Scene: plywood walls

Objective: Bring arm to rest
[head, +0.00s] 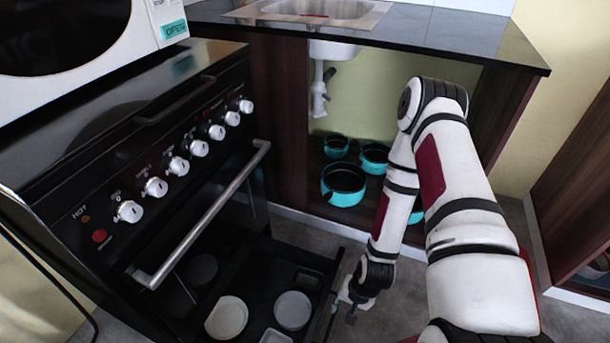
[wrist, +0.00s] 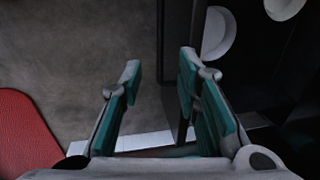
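My arm (head: 455,200) reaches forward and bends down at the right of the head view. My gripper (head: 345,303) hangs low beside the right edge of the pulled-out drawer (head: 262,258) under the oven. In the wrist view my gripper (wrist: 158,82) is open, its two teal-padded fingers apart with nothing between them. Grey floor (wrist: 110,40) shows beyond the left finger. The drawer's dark edge lies close by the right finger; I cannot tell whether they touch.
The black stove (head: 150,170) with white knobs stands left, a microwave (head: 80,40) on top. The drawer holds pale dishes (head: 227,317). Teal pots (head: 344,184) sit in the open cabinet below the sink (head: 315,10). Free floor (head: 400,300) lies right of the drawer.

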